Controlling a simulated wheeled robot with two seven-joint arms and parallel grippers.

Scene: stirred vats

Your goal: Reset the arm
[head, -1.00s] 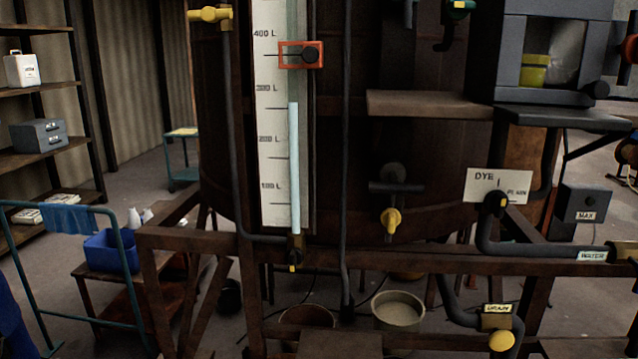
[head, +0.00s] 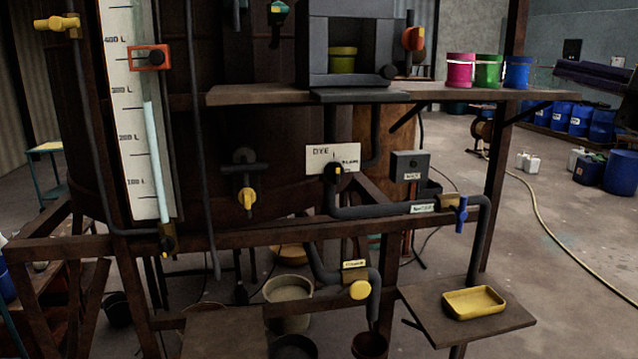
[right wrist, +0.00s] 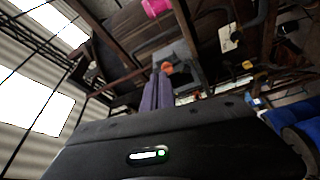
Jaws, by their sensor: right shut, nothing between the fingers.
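My right gripper (right wrist: 160,82) shows in the right wrist view. Its two purple-grey fingers lie side by side, shut, with nothing between them. They point up the picture toward the vat's frame, with a small red-orange knob (right wrist: 168,68) showing close to the fingertips in the picture. I cannot tell the distance between them. My left gripper is in neither view.
A dark vat with a level gauge (head: 140,130) fills the left. A shelf (head: 230,95) carries a grey cabinet (head: 310,45) and pink (head: 460,70), green (head: 488,72) and blue (head: 517,73) tubs. A yellow tray (head: 474,303) sits on a low board. Open floor lies right.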

